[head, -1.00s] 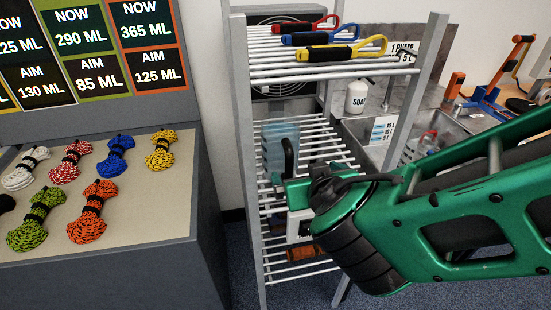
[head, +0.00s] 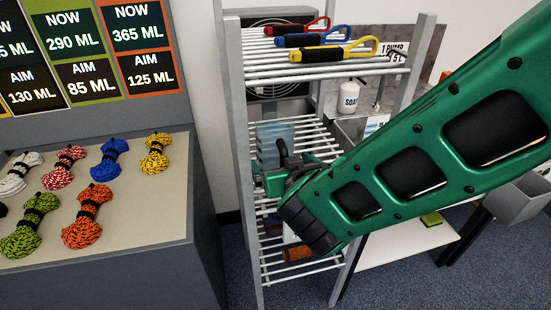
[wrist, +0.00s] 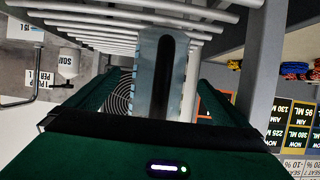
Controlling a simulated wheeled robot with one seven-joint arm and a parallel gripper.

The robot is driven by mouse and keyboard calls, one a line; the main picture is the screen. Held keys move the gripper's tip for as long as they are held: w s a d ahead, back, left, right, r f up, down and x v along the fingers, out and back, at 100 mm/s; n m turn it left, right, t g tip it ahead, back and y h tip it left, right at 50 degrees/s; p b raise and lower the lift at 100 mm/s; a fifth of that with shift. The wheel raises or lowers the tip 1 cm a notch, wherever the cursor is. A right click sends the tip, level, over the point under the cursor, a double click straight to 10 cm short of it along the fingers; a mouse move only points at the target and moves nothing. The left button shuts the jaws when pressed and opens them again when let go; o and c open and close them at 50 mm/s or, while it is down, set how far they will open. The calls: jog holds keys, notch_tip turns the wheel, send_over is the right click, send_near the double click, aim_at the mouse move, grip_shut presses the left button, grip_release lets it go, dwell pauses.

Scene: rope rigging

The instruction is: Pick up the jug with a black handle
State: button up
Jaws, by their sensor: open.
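The jug (head: 272,132) is translucent blue and stands on the middle shelf of the grey rack. Its black handle (head: 283,152) faces my arm. In the wrist view the jug (wrist: 147,75) is upside down in the picture, with the black handle (wrist: 165,75) upright in the centre. My green gripper (head: 288,172) is at the shelf's front, close to the handle. In the wrist view my gripper (wrist: 162,85) is open, one finger on each side of the jug and handle. I cannot tell whether the fingers reach past the handle. My wrist hides part of the shelf.
Shelf rods (head: 305,65) run above the jug, holding red, blue and yellow handled loops. A rack post (head: 238,150) stands close on the left. A soap bottle (head: 348,98) is behind on the right. A brown-orange item (head: 297,253) lies on the lower shelf.

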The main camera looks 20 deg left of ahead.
aim_at(277, 157)
jog(key=x, duration=0.4)
jog(key=shift+w+f, duration=0.1)
jog(key=shift+f, duration=0.05)
jog(key=c, duration=2)
jog(key=shift+a, duration=0.1)
jog(key=shift+c, duration=0.8)
jog(key=shift+r, duration=0.25)
